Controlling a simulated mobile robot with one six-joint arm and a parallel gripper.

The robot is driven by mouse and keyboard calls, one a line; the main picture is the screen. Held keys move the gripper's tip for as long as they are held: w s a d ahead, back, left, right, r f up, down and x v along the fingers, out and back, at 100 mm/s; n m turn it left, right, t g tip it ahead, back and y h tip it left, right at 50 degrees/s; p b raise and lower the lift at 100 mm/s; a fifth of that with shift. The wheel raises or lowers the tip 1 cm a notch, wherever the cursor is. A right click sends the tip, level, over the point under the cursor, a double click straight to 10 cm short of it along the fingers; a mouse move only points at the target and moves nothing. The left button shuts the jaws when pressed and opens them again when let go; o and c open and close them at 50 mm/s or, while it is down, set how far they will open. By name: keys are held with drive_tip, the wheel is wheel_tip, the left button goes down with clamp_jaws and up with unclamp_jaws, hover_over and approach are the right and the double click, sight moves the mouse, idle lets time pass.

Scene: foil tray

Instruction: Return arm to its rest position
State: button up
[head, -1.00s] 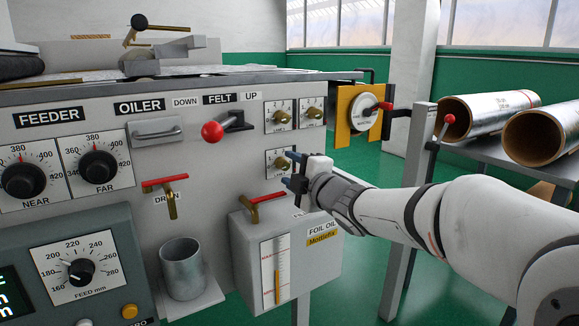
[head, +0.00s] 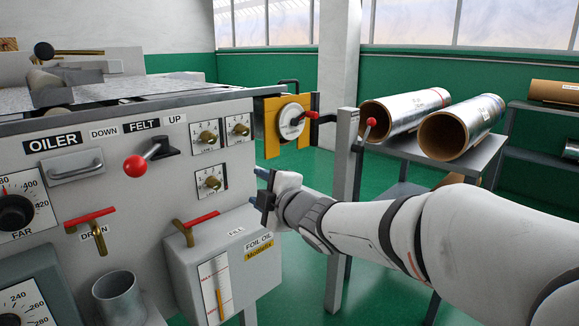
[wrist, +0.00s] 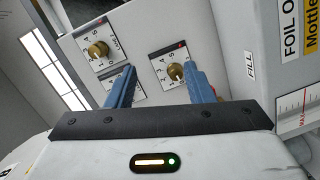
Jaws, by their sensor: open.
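My gripper (head: 264,187) is in front of the machine's right end, just right of the lower brass dial (head: 211,183) and above the foil oil tank (head: 232,272). In the wrist view its two blue fingers (wrist: 160,85) stand apart with nothing between them. They point at the panel with the brass dials, and one finger partly covers a dial plate. I cannot tell the exact gap to the panel. My white arm reaches in from the lower right of the head view.
The machine also carries a red-knobbed felt lever (head: 136,166), a red drain handle (head: 92,218) and a metal cup (head: 119,298). A yellow plate with a red-handled disc (head: 291,121) and a post (head: 343,190) stand behind my gripper. Foil rolls (head: 404,112) lie on a rack at right.

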drive_tip(key=s+d+r+m+g+h+p, duration=0.1)
drive_tip(key=s+d+r+m+h+p, duration=0.15)
drive_tip(key=d+m+p, duration=0.35)
drive_tip(key=s+d+r+m+g+h+p, duration=0.1)
drive_tip(key=d+r+m+h+p, duration=0.3)
drive_tip(key=d, duration=0.3)
drive_tip(key=s+d+r+m+h+p, duration=0.2)
drive_tip(key=d+m+h+p, duration=0.1)
drive_tip(key=d+p, duration=0.35)
drive_tip(key=s+d+r+m+g+p, duration=0.2)
drive_tip(key=s+p, duration=0.4)
drive_tip(key=s, duration=0.3)
drive_tip(key=s+d+r+m+g+h+p, duration=0.1)
drive_tip(key=s+d+m+g+p, duration=0.4)
drive_tip(key=s, duration=0.5)
drive_tip(key=r+m+g+p, duration=0.1)
drive_tip(key=m+p, duration=0.1)
drive_tip(key=shift+r+m, duration=0.3)
drive_tip(key=shift+r, duration=0.05)
drive_tip(key=shift+c, duration=1)
drive_tip(key=shift+a, duration=0.1)
drive_tip(key=shift+c, duration=0.3)
